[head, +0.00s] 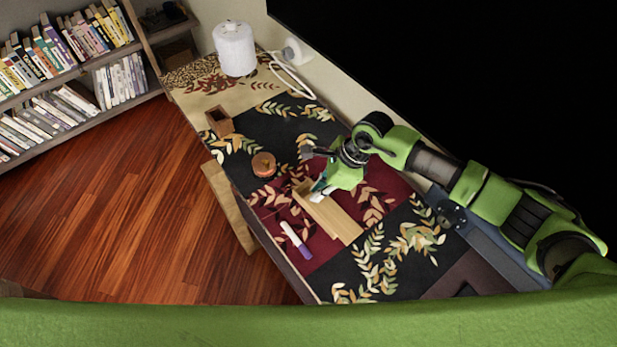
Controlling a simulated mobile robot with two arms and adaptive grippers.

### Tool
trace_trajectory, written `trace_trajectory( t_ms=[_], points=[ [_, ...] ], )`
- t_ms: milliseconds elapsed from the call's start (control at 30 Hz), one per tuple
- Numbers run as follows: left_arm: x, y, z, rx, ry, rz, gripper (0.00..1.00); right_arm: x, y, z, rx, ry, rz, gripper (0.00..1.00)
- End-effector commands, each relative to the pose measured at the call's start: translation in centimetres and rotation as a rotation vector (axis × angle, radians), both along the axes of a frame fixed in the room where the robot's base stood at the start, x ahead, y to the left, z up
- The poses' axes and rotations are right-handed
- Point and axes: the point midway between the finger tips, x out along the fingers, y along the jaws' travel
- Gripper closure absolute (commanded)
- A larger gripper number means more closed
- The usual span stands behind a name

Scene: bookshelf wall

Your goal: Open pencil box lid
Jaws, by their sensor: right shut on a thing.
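The light wooden pencil box (337,222) lies on the dark red part of the patterned table cover. My right gripper (319,190) reaches down over the box's upper left end, its fingers shut on the lid there. A small pale patch shows at the fingertips, and the exact grip is too small to make out. The inside of the box is not clearly visible. My left gripper is not in view.
A white and purple marker (295,240) lies left of the box. A round orange-brown container (263,164), a wooden holder (220,121) and a white lamp (235,48) stand farther back. A wooden stool or chair (228,205) is beside the table's left edge.

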Motion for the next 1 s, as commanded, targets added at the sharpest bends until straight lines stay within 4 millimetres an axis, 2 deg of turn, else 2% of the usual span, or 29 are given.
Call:
trace_trajectory(
  t_ms=[33,100,333,733,767,800,1000],
  points=[
    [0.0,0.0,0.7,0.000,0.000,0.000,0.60,-1.3,-1.3,0.1,-0.006,0.006,-0.001,1.00],
    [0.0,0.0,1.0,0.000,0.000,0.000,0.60,-2.9,-2.5,0.0,-0.006,0.006,0.000,1.00],
    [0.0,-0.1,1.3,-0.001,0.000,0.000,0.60,-6.3,-5.2,-0.1,-0.006,0.004,-0.001,1.00],
    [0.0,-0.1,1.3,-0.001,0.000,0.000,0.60,-6.9,-5.5,-0.1,-0.003,0.004,0.001,1.00],
    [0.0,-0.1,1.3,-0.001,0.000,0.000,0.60,-6.9,-5.5,-0.1,-0.003,0.004,0.001,0.82],
    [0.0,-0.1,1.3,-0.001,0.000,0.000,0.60,-6.9,-5.5,-0.1,-0.003,0.004,0.001,0.73],
    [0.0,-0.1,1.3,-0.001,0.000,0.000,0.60,-6.9,-5.5,-0.1,-0.002,0.003,0.000,0.73]
  ],
)
